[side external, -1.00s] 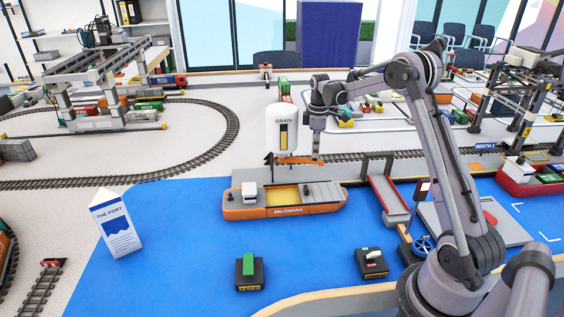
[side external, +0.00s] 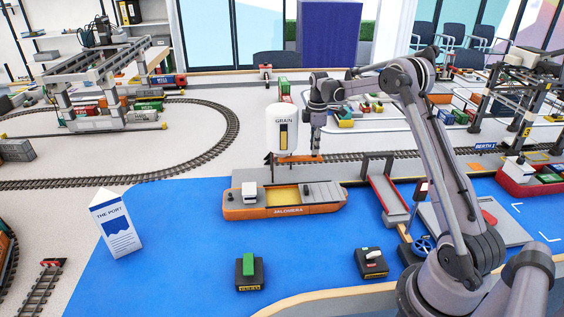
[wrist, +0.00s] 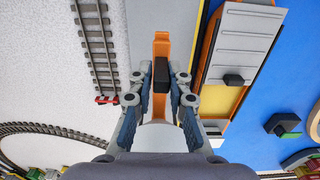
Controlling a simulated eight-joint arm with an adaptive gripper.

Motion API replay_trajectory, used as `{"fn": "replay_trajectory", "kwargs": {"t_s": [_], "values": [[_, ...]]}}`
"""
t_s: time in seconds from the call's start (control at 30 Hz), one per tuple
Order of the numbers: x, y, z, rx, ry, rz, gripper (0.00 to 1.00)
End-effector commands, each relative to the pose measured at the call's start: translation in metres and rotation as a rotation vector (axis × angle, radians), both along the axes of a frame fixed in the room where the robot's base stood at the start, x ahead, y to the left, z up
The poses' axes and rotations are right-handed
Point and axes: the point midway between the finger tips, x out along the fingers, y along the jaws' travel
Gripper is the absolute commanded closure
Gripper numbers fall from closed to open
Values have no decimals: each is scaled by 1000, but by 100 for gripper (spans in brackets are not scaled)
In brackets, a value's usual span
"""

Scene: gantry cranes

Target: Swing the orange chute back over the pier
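The orange chute (side external: 296,159) runs along the pier's edge beside the white grain silo (side external: 281,127). In the wrist view, the chute (wrist: 161,44) lies over the grey pier strip (wrist: 140,20), roughly parallel to the ship's side and apart from it. A dark upright handle (wrist: 161,76) on the chute stands between my fingers. My gripper (wrist: 161,82) appears shut on this handle; in the side view my gripper (side external: 316,152) is at the chute's right part. The silo's top (wrist: 160,137) is partly hidden by my gripper.
The orange ship Jalowera (side external: 285,210) floats close in front of the pier. A railway track (side external: 375,155) passes behind. Two small control boxes (side external: 250,273) (side external: 371,263) sit in front on the blue water.

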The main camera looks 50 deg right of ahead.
Motion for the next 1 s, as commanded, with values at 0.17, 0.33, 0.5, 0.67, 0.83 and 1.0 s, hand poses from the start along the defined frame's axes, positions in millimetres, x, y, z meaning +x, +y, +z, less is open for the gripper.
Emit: {"fn": "replay_trajectory", "kwargs": {"t_s": [0.17,0.33,0.5,0.67,0.83,1.0], "values": [[1,0,0,-1,-2,0,62],[0,0,0,0,-1,-1,62],[0,0,11,-1,-1,-1,62],[0,0,38,0,-1,-1,62],[0,0,73,0,-1,-1,62],[0,0,100,-1,-2,-1,62]]}}
